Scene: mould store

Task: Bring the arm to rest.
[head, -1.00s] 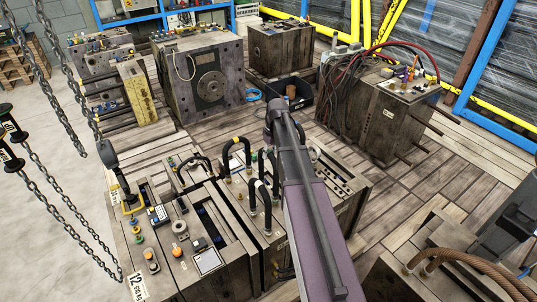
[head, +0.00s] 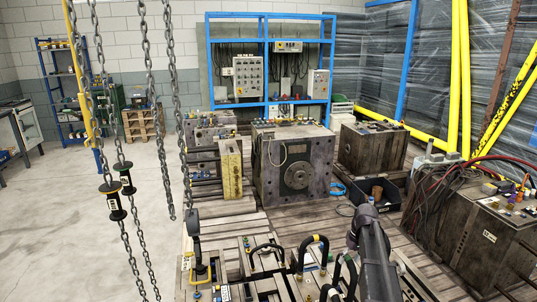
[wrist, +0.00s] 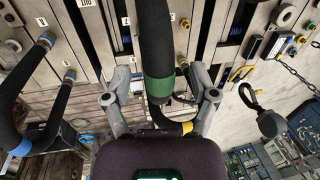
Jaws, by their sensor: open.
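My gripper (wrist: 161,84) shows in the wrist view with its two grey fingers spread apart. A thick black hose loop with a green band (wrist: 157,86) shows between the fingers in the picture. I cannot tell whether it lies between them or beyond them, or whether they touch it. My dark arm (head: 376,262) rises at the bottom of the head view, right of centre, over the near mould. My gripper cannot be made out there.
Black hose loops (head: 313,250) stand on the near mould. Chains (head: 150,80) hang at the left, and a black hook (wrist: 266,118) hangs at the right in the wrist view. Larger moulds (head: 292,165) stand behind. Bare concrete floor (head: 100,190) is free at the left.

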